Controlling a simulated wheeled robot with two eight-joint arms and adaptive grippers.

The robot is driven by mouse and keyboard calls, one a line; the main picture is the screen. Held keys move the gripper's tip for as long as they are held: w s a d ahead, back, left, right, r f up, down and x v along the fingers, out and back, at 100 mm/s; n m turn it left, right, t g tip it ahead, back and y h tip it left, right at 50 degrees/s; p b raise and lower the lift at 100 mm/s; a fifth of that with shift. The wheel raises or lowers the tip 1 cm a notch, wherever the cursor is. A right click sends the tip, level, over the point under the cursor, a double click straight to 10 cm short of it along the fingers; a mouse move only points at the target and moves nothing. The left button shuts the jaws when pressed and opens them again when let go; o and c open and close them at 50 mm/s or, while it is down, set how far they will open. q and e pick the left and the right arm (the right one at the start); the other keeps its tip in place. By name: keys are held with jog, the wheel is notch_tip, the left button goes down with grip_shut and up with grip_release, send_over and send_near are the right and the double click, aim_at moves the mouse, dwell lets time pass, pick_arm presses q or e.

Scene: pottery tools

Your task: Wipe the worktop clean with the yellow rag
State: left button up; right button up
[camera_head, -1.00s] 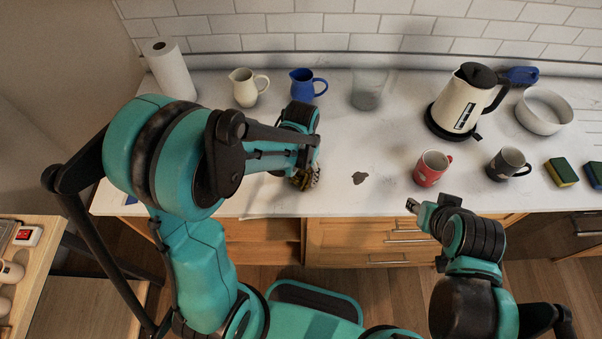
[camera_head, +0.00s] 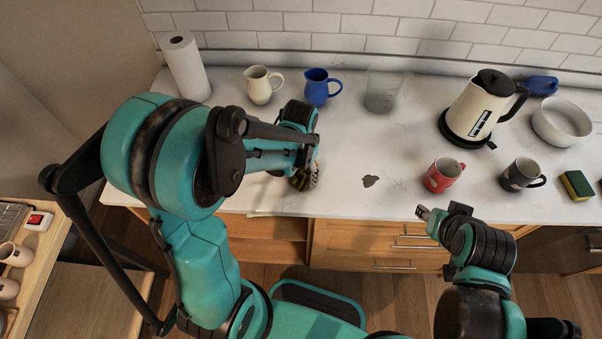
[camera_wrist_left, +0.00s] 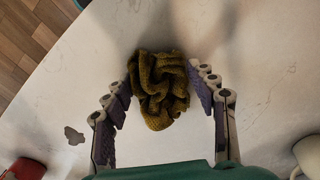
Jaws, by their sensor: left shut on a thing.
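The crumpled yellow rag (camera_head: 305,179), dark-striped in places, is on the white worktop (camera_head: 400,138) near its front edge. It also shows in the left wrist view (camera_wrist_left: 158,88). My left gripper (camera_head: 308,168) is over the rag, with its two purple-padded fingers (camera_wrist_left: 161,92) on either side of it, shut on its bulk. A dark brown stain (camera_head: 370,181) lies to the right of the rag and also shows in the left wrist view (camera_wrist_left: 74,136). My right gripper (camera_head: 430,213) hangs by the front edge, apart from the rag; its finger opening is unclear.
A red mug (camera_head: 441,176), a dark mug (camera_head: 518,175) and a sponge (camera_head: 577,186) stand at right. A kettle (camera_head: 478,108), white bowl (camera_head: 561,122), glass beaker (camera_head: 383,93), blue jug (camera_head: 318,88), cream jug (camera_head: 261,86) and paper roll (camera_head: 186,68) stand behind.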

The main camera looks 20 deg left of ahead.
aim_at(320, 181)
pick_arm(q)
jog(key=shift+d, duration=0.1)
jog(key=shift+w+d+b, duration=0.1)
jog(key=shift+w+d, duration=0.2)
jog(key=shift+d, duration=0.65)
jog(key=shift+w+d+b, duration=0.15)
jog(key=shift+w+d, duration=0.1)
jog(key=shift+d, duration=0.65)
jog(key=shift+w+d+b, duration=0.1)
jog(key=shift+w+d, duration=0.2)
jog(key=shift+d, duration=0.65)
jog(key=shift+a, duration=0.1)
jog(key=shift+s+a, duration=0.3)
jog(key=shift+a, duration=0.65)
jog(key=shift+s+a, duration=0.25)
jog(key=shift+a, duration=0.7)
jog(key=shift+s+a, duration=0.3)
jog(key=shift+a, duration=0.65)
jog(key=shift+d+f, duration=0.1)
jog(key=shift+d, duration=0.05)
jog(key=shift+w+d+b, duration=0.15)
jog(key=shift+w+d, duration=0.15)
jog(key=shift+d, duration=0.65)
jog(key=shift+w+d+b, duration=0.2)
jog(key=shift+w+d, duration=0.05)
jog(key=shift+d, duration=0.7)
jog(key=shift+w+d+b, duration=0.15)
jog(key=shift+w+d, duration=0.15)
jog(key=shift+d, duration=0.65)
jog(key=shift+a, duration=0.1)
